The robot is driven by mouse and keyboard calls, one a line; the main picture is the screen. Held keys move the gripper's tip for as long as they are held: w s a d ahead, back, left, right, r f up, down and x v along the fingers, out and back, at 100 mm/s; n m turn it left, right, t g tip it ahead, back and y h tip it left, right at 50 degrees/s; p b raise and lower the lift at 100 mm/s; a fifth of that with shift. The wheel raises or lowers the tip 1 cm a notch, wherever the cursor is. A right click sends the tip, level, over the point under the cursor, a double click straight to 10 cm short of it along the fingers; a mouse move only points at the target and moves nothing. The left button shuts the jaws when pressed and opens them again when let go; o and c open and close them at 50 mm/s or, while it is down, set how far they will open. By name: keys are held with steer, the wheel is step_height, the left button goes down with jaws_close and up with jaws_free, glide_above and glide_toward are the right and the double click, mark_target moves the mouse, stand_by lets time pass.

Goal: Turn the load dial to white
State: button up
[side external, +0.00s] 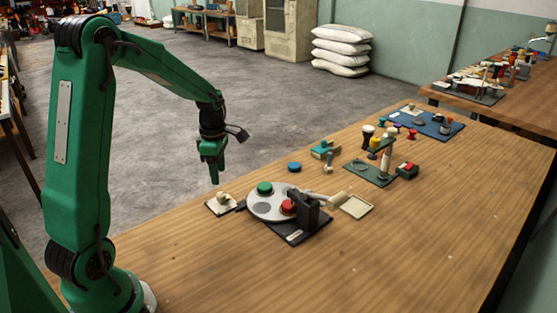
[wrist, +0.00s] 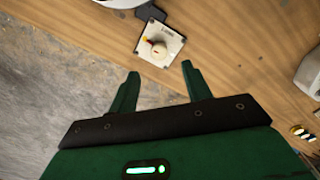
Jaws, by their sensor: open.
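A small yellowish mark shows on the plate left of the knob; which mark the knob points to is too small to tell. In the side view the dial (side external: 222,201) sits at the table's near left edge, beside the turntable. My gripper (side external: 213,180) hangs above and slightly left of the dial, pointing down. In the wrist view its two fingers (wrist: 160,72) are apart with nothing between them, and the knob lies just beyond the fingertips.
A grey turntable (side external: 266,208) with green and red pieces stands right of the dial, with a black bracket (side external: 304,208) beside it. A blue disc (side external: 294,166) and a green stand (side external: 369,174) are farther back. The table's right front is clear.

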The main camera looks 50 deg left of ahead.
mark_target(221, 194)
steer(key=shift+a+f, duration=0.2)
steer(key=shift+f, duration=0.05)
steer(key=shift+f, duration=3.85)
steer(key=shift+c, duration=0.4)
steer(key=c, duration=0.9)
